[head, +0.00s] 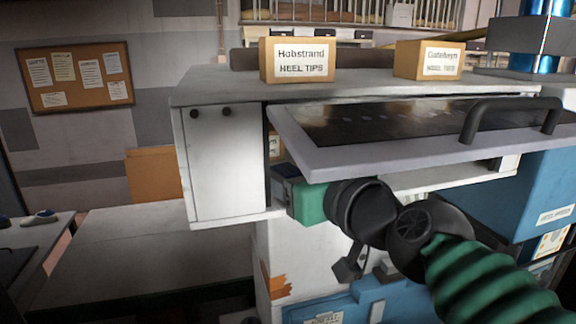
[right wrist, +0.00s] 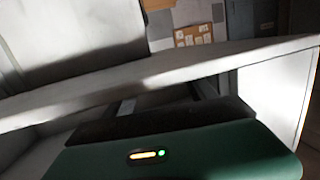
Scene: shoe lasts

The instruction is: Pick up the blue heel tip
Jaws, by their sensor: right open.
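I cannot make out a blue heel tip in either view. Two cardboard boxes labelled heel tips stand on the grey cabinet top, one marked Hobstrand (head: 297,60) and a second box (head: 427,60) to its right. Below them a pale-framed panel (head: 385,160) with a dark, glossy top and a black handle (head: 510,113) juts out. My right gripper (head: 306,200) is at the panel's lower left corner, by the cabinet opening; its fingertips are hidden there. Its green body (right wrist: 175,155) fills the bottom of the right wrist view, below a pale edge. My left gripper is not in view.
A white cabinet door (head: 225,165) is left of the opening, and part of another box (head: 275,146) shows inside. A blue cabinet (head: 520,200) stands at the right. A low grey bench (head: 150,250) at the left looks clear. A corkboard (head: 75,75) hangs behind.

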